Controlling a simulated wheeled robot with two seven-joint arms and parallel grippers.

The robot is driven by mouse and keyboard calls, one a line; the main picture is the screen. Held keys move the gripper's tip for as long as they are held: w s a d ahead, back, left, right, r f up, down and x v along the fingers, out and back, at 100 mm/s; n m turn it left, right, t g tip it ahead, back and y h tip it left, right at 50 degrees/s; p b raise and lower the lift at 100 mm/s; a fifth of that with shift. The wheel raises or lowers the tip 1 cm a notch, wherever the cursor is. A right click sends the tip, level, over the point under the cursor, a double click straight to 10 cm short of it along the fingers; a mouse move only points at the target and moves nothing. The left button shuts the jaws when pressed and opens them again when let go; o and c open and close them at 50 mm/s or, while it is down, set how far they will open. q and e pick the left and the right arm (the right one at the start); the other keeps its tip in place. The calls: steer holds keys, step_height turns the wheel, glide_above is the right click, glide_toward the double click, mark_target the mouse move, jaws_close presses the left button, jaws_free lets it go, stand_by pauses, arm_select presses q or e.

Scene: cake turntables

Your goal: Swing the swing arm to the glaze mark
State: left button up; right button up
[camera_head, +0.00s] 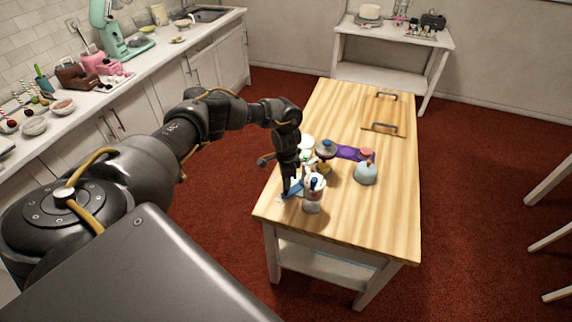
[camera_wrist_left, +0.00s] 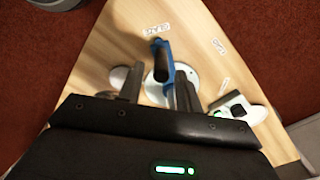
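The blue swing arm (camera_wrist_left: 165,56) stands on a round white base (camera_wrist_left: 184,91) on the wooden table, seen in the left wrist view. It also shows as a small blue piece in the head view (camera_head: 294,189), partly hidden by my gripper. In the head view the left gripper (camera_head: 288,188) is at the table's near left corner. White labels lie around the base, one above it (camera_wrist_left: 156,30); their words are too small to read surely. My right gripper is out of view.
A white-and-blue item (camera_head: 314,190) stands close right of the gripper. A board with handles (camera_head: 384,112) lies at the back. The table's right front is clear.

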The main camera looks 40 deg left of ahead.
arm_select(q)
steer(key=shift+r, duration=0.2)
step_height(320, 180, up, 5)
steer(key=p, duration=0.5)
steer(key=shift+f, duration=0.15)
steer(key=shift+b, duration=0.3)
steer(key=shift+r, duration=0.95)
